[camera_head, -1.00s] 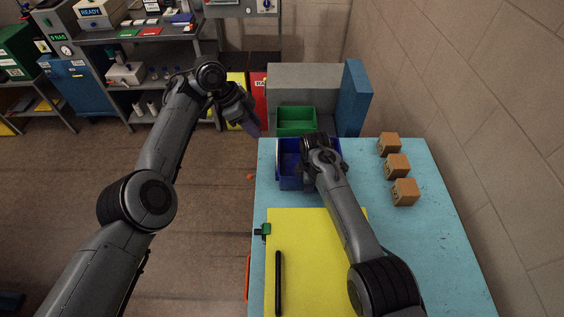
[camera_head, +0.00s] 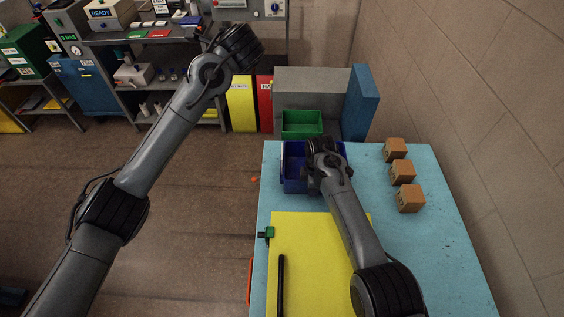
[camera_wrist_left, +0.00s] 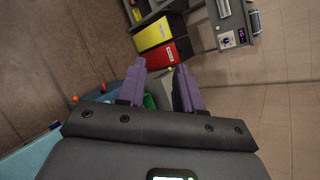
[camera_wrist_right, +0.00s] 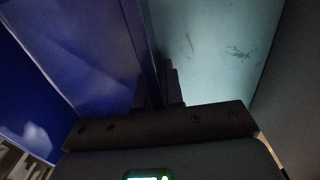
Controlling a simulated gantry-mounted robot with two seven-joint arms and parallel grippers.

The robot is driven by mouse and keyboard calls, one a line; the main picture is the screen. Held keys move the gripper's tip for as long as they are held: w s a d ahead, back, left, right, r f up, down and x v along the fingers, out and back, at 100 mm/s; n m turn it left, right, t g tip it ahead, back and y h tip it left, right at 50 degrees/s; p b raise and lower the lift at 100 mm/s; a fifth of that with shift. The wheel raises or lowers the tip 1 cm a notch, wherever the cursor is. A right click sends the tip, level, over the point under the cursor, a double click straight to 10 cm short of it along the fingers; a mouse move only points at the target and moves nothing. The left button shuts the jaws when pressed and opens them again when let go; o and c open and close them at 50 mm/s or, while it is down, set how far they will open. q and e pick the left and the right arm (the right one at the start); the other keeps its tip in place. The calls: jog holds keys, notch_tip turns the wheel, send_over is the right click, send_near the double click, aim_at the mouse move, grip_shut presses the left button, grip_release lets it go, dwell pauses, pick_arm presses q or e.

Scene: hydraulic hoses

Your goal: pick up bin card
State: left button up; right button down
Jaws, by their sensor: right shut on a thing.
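I cannot pick out a bin card in any view. The blue bin (camera_head: 294,183) stands at the far left of the light blue table, partly hidden by my right wrist. In the right wrist view, my right gripper (camera_wrist_right: 159,88) is shut on the wall of the blue bin (camera_wrist_right: 95,50), one finger on each side. My left gripper (camera_wrist_left: 163,80) is open and empty in the left wrist view, its purple fingers apart. In the head view the left fingers are hidden behind my raised left wrist, left of the table and above the floor.
A green bin (camera_head: 301,123) sits behind the table, beside a blue panel (camera_head: 361,103). Several cardboard boxes (camera_head: 403,171) line the table's right side. A yellow mat (camera_head: 315,255) with a black rod (camera_head: 281,285) lies in front. A shelf unit (camera_head: 150,37) stands at the back left.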

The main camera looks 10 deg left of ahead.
pick_arm(q)
jog(key=s+d+f+m+t+h, duration=0.1)
jog(key=s+d+f+m+t, duration=0.1)
jog(key=s+d+f+m, duration=0.4)
jog(key=s+d+f+m+t, duration=0.2)
jog(key=d+f, duration=0.2)
jog(key=d, duration=0.3)
jog(key=s+d+f+m+h, duration=0.35)
jog(key=s+f+m, duration=0.25)
jog(key=s+f, duration=0.45)
jog(key=shift+s+d+f+x, duration=0.1)
jog(key=shift+f+x, duration=0.15)
jog(key=shift+x, duration=1.95)
jog(key=shift+s+d+f+x, duration=0.15)
jog(key=shift+f+x, duration=0.15)
jog(key=shift+x, duration=1.9)
jog(key=shift+d+f+x, duration=0.1)
jog(key=shift+f+x, duration=0.15)
jog(key=shift+x, duration=1.95)
jog(key=shift+s, duration=0.1)
grip_shut()
